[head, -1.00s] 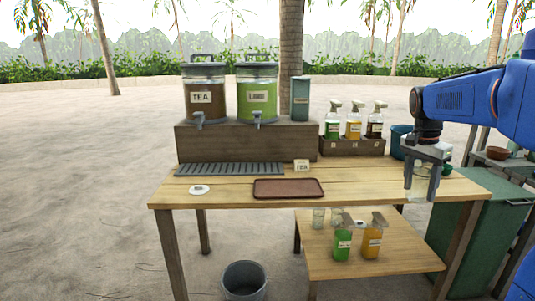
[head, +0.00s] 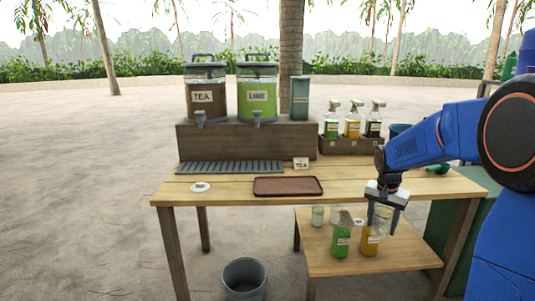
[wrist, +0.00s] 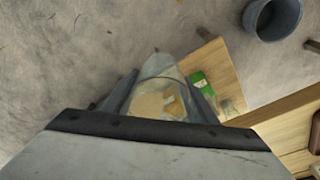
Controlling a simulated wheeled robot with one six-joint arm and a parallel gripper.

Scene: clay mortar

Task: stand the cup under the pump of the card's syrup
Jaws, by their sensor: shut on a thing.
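My gripper (head: 386,208) is shut on a clear cup (wrist: 158,96), in front of the table's right part in the head view. In the head view the cup overlaps an orange bottle on the lower shelf, so its outline is hard to make out. Three pump bottles stand in a wooden rack at the back right of the table: green (head: 331,129), orange (head: 353,129) and dark (head: 375,129). A small card (head: 301,164) stands on the table left of the rack; it seems to read TEA, with a smaller line too small to read.
A tea dispenser (head: 204,98) and a green dispenser (head: 257,97) stand on a wooden riser (head: 245,140). A brown tray (head: 288,180) and a white disc (head: 201,187) lie in front. The lower table (head: 320,262) holds a green bottle (head: 341,243). A bucket (head: 244,279) stands below.

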